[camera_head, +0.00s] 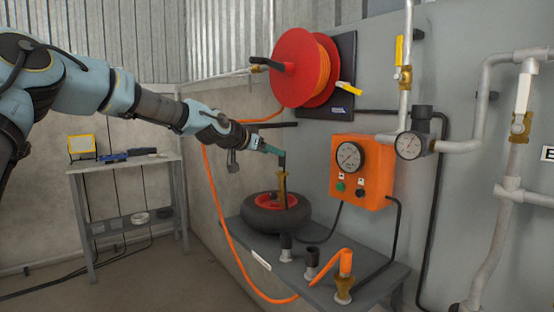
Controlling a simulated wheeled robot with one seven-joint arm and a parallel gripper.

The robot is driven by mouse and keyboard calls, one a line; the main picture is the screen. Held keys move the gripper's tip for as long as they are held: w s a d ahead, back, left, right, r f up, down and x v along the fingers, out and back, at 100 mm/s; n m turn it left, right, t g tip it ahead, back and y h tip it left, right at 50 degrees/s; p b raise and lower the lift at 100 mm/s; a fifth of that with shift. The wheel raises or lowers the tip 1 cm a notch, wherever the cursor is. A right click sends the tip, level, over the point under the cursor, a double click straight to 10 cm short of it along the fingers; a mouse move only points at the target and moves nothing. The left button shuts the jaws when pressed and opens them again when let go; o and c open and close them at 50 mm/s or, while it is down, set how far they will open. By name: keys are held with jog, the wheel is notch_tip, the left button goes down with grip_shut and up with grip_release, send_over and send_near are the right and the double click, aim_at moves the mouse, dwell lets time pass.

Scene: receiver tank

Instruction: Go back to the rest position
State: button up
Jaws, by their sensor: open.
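My arm comes in from the upper left and reaches toward the wall. My gripper (282,160) is at its end, above the wheel (262,218) that lies on the grey bench. A brass-coloured upright piece (282,188) stands over the wheel's red hub, just below the gripper. I cannot tell whether the fingers touch it. The fingers are small and dark in this view, and the jaws look open.
An orange box with a gauge (362,170) and a red hose reel (305,68) are on the wall. An orange hose (225,215) hangs down to the grey bench (330,290), which holds dark fittings. A side table (120,165) stands left. Pipes run at right. Open floor lies at lower left.

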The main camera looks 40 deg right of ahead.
jog(key=shift+s+a+r, duration=0.1)
jog(key=shift+a+r, duration=0.05)
jog(key=shift+a, duration=0.2)
jog(key=w+a+f+n+t+y+p, duration=0.1)
jog(key=a+f+n+y, duration=0.4)
jog(key=a, duration=1.2)
jog(key=a+f+n+y+p, duration=0.1)
jog(key=a+f+y, duration=0.4)
jog(key=a+f, duration=0.9)
jog(key=s+a+r+n+g+y, duration=0.1)
jog(key=s+a+n, duration=0.3)
jog(key=a, duration=1)
jog(key=s+a+r+n+g+y+p, duration=0.1)
jog(key=s+a+n, duration=0.3)
jog(key=s+a, duration=0.5)
jog(key=a+y, duration=0.1)
jog(key=a, duration=0.4)
jog(key=shift+s, duration=0.2)
jog(key=shift+o, duration=0.2)
